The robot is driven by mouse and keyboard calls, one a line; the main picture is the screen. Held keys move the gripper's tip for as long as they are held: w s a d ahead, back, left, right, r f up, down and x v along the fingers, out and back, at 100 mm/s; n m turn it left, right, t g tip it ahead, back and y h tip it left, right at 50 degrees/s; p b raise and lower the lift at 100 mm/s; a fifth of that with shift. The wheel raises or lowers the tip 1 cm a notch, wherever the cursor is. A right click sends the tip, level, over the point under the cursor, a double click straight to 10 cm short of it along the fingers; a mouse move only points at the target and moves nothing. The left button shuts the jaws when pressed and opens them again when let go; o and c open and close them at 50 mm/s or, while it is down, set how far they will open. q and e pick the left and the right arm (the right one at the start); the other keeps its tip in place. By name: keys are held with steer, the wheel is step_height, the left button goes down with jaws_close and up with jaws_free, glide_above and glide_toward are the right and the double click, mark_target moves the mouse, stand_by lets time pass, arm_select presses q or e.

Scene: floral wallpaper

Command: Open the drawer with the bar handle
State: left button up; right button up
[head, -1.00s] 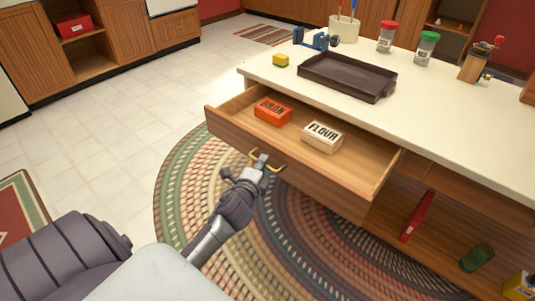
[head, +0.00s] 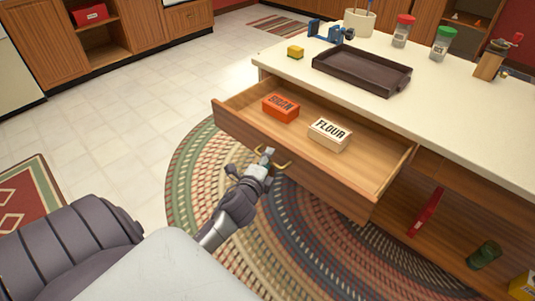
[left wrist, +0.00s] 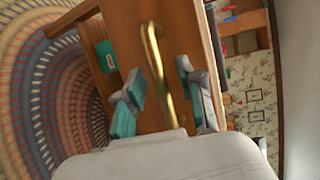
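The wooden drawer (head: 290,158) under the white counter stands pulled out, with its inside showing. Its brass bar handle (head: 283,167) is on the drawer front, and it also shows in the left wrist view (left wrist: 156,60). My left gripper (head: 266,158) is at the handle. In the left wrist view its two teal-padded fingers (left wrist: 162,92) stand apart on either side of the bar, with gaps showing. An orange box (head: 281,107) and a cream FLOUR box (head: 329,134) lie in the drawer. My right gripper is not in view.
An open shelf with a red item (head: 425,212) is right of the drawer. A braided rug (head: 300,240) covers the floor in front.

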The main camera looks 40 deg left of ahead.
arm_select(q)
steer(key=shift+s, duration=0.1)
steer(key=v, duration=1.1)
steer(key=shift+s+d, duration=0.2)
steer(key=shift+s, duration=0.15)
steer(key=shift+r, duration=0.15)
